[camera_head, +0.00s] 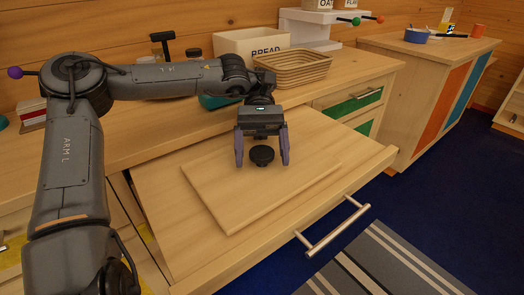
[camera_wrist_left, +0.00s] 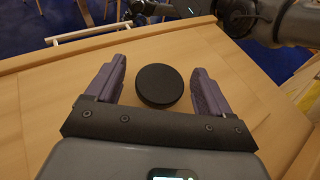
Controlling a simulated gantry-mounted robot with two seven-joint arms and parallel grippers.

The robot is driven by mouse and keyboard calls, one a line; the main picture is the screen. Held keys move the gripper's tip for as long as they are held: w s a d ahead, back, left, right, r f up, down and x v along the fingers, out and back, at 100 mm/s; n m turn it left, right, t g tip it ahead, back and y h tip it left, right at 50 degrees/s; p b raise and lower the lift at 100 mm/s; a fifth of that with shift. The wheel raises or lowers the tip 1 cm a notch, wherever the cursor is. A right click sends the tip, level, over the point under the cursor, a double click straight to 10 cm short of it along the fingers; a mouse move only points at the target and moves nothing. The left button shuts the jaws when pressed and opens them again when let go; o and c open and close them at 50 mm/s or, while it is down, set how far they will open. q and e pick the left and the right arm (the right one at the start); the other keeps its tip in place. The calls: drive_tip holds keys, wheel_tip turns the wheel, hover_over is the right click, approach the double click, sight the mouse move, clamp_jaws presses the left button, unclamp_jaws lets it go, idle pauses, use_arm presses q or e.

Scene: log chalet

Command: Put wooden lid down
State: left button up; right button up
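The wooden lid (camera_head: 230,205) is a flat rectangular board with a round black knob (camera_head: 262,156) on top. It lies over the pulled-out drawer (camera_head: 170,238), slightly turned relative to the drawer's edges. My left gripper (camera_head: 262,158) is open, with its two purple fingers on either side of the knob. In the left wrist view the knob (camera_wrist_left: 159,86) sits between the fingers with a visible gap on both sides. The wood around it (camera_wrist_left: 220,70) fills most of that view. My right gripper is not clearly in view.
The drawer's metal handle (camera_head: 333,228) sticks out toward the striped rug (camera_head: 385,262). On the counter behind stand a bread box (camera_head: 250,42) and a woven basket (camera_head: 294,68). The counter edge lies close behind my left gripper.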

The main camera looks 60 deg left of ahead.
sight(260, 142)
use_arm(q)
drive_tip(key=shift+r, duration=0.15)
drive_tip(key=shift+r, duration=0.1)
drive_tip(key=shift+w+a, duration=0.15)
drive_tip(key=shift+a, duration=0.25)
drive_tip(key=p+v, duration=0.2)
drive_tip(key=v, duration=0.5)
drive_tip(key=shift+r+p, duration=0.2)
drive_tip(key=shift+p, duration=0.15)
drive_tip(key=p+v, duration=0.3)
drive_tip(key=p, duration=0.6)
drive_tip(key=shift+w+r, duration=0.1)
drive_tip(key=shift+r, duration=0.1)
drive_tip(key=shift+w+a+f+p, duration=0.1)
drive_tip(key=shift+a+p, duration=0.35)
drive_tip(key=shift+p, duration=0.6)
